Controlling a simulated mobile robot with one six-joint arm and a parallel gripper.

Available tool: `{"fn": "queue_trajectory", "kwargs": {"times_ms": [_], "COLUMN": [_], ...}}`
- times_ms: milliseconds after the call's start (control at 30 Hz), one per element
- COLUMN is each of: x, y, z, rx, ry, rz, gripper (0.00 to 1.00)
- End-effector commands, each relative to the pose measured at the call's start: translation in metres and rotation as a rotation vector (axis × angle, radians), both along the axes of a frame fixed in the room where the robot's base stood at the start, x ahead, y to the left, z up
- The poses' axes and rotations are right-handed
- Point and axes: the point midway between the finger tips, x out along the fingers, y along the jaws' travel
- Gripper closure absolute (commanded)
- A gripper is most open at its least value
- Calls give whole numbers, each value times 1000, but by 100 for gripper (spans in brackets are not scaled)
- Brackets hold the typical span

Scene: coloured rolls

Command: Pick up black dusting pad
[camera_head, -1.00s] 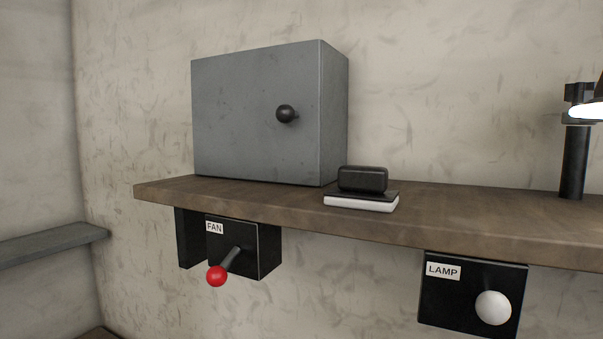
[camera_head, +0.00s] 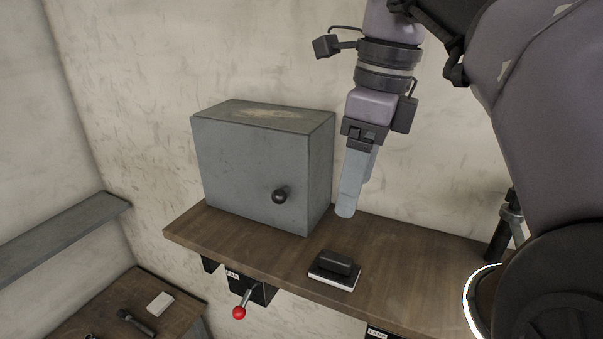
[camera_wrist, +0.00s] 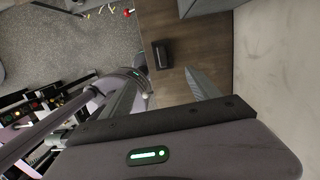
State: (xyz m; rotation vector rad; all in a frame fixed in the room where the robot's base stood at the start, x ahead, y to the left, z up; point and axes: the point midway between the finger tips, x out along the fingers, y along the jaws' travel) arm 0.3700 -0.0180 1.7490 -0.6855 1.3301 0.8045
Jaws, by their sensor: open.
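The black dusting pad (camera_head: 336,263) is a small dark block. It lies on a flat black-and-white piece (camera_head: 332,282) on the wooden shelf (camera_head: 400,262), in front of the grey box's right side. In the wrist view the pad (camera_wrist: 162,54) is on the brown shelf, apart from my fingers. My gripper (camera_head: 352,205) points down above the shelf, behind and slightly right of the pad in the head view. It is open and empty; its two grey fingers partly overlap there. It also shows in the wrist view (camera_wrist: 170,88).
A grey metal box (camera_head: 255,170) with a black knob stands left of my gripper. A lamp (camera_head: 503,228) stands at the right, partly hidden by my arm. A red-tipped fan lever (camera_head: 240,311) sticks out below the shelf. A lower table (camera_head: 130,300) holds small items.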

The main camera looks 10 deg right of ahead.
Motion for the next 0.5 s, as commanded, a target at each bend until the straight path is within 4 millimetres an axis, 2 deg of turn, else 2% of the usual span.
{"fn": "queue_trajectory", "kwargs": {"times_ms": [33, 67, 300, 400, 500], "x": [3, 4, 8, 9, 11], "y": [-5, -7, -1, 2, 4], "z": [11, 8, -65, -90, -106], "rx": [-5, -8, -9, -8, -9], "ry": [-9, -11, -12, -13, -14], "rz": [-22, -31, -32, -30, -30], "gripper": [29, 29, 29, 29, 29]}}
